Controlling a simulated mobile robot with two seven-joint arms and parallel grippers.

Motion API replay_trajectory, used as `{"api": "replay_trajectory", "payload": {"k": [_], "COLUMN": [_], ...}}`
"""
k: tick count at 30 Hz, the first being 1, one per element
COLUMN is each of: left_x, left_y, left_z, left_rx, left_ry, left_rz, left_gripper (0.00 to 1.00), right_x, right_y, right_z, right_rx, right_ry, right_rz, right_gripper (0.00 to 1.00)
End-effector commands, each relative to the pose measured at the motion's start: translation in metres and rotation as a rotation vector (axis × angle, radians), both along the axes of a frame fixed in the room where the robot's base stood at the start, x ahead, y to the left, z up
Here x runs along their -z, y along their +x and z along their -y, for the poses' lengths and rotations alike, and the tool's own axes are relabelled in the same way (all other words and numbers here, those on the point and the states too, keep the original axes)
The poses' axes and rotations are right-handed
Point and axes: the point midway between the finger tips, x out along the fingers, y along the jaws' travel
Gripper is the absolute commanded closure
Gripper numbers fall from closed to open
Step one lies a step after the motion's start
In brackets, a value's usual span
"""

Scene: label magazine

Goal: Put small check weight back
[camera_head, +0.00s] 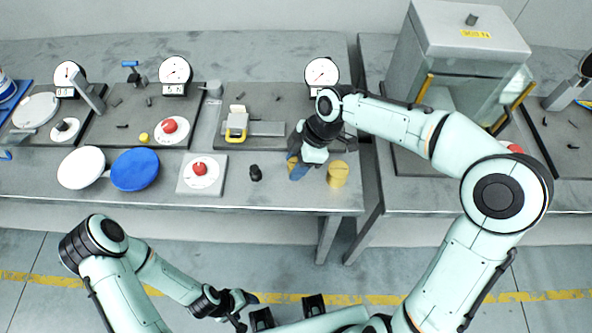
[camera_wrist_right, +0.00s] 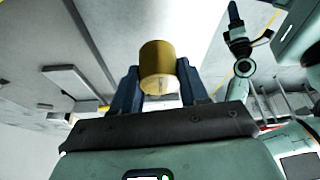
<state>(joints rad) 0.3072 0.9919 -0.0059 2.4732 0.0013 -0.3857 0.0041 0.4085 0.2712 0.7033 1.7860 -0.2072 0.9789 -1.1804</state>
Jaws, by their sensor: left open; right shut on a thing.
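My right gripper (camera_head: 297,170) is low over the front of the middle bench, its blue fingers pointing down. In the right wrist view the gripper (camera_wrist_right: 158,82) is shut on a brass cylindrical weight (camera_wrist_right: 158,60), which sits between the two fingers. In the head view only a sliver of brass shows at the fingers; the rest is hidden. A second, larger-looking brass cylinder (camera_head: 338,175) stands upright on the bench just right of the gripper. My left gripper (camera_head: 240,310) is open and empty, low in front of the bench.
A small black weight (camera_head: 255,173) stands left of the right gripper. Further left are a white plate with a red knob (camera_head: 200,175) and a blue disc (camera_head: 135,170). Dial gauges (camera_head: 321,74) line the back. A glass-sided cabinet (camera_head: 462,60) stands on the right bench.

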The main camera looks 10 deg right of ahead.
Motion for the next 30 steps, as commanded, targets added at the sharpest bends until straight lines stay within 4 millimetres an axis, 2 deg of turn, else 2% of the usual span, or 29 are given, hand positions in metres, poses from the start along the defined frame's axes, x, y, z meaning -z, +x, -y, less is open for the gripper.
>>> {"api": "replay_trajectory", "payload": {"k": [8, 19, 20, 22, 30], "left_x": [0.005, 0.007, 0.007, 0.006, 0.006], "left_y": [-0.003, -0.004, -0.004, -0.004, -0.003], "left_z": [0.0, 0.0, 0.0, 0.0, 0.0], "left_rx": [0.0, 0.0, 0.0, 0.0, 0.0], "left_ry": [0.0, 0.0, 0.0, 0.0, 0.0], "left_rz": [-0.002, -0.004, -0.004, -0.003, -0.003], "left_gripper": [0.3, 0.3, 0.3, 0.3, 0.3], "right_x": [0.037, 0.042, 0.043, 0.042, 0.042], "right_y": [0.0, 0.0, 0.0, 0.0, 0.0], "right_z": [0.0, 0.0, 0.0, 0.0, 0.0], "right_rx": [0.0, -0.001, 0.0, 0.0, 0.0], "right_ry": [0.001, 0.001, 0.0, 0.0, 0.0], "right_rz": [-0.001, 0.001, -0.001, 0.0, 0.0], "right_gripper": [1.0, 1.0, 0.53, 0.31, 0.31]}}
